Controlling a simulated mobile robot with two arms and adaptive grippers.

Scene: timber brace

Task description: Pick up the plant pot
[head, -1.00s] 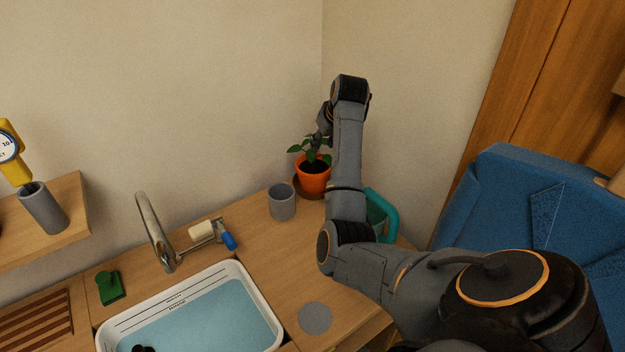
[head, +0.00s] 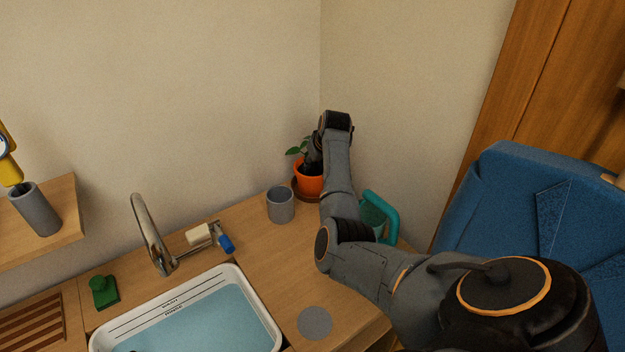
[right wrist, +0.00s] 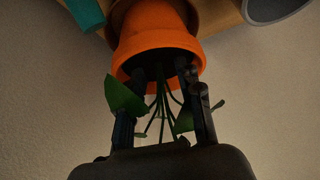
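The plant pot (head: 308,181) is orange with a green leafy plant and stands upright on a brown saucer (head: 299,195) in the back corner of the counter. My right gripper (head: 313,165) is down among the leaves at the pot's top, and my wrist partly hides the plant. In the right wrist view the pot (right wrist: 156,32) appears upside down. There the gripper's two fingers (right wrist: 160,82) are apart, with the green stems between them and the tips at the pot's rim. I cannot tell whether they touch it. My left gripper is not in view.
A grey cup (head: 280,205) stands left of the pot. A tap (head: 150,232) and a water-filled basin (head: 236,275) are further left and in front. Walls close the corner behind.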

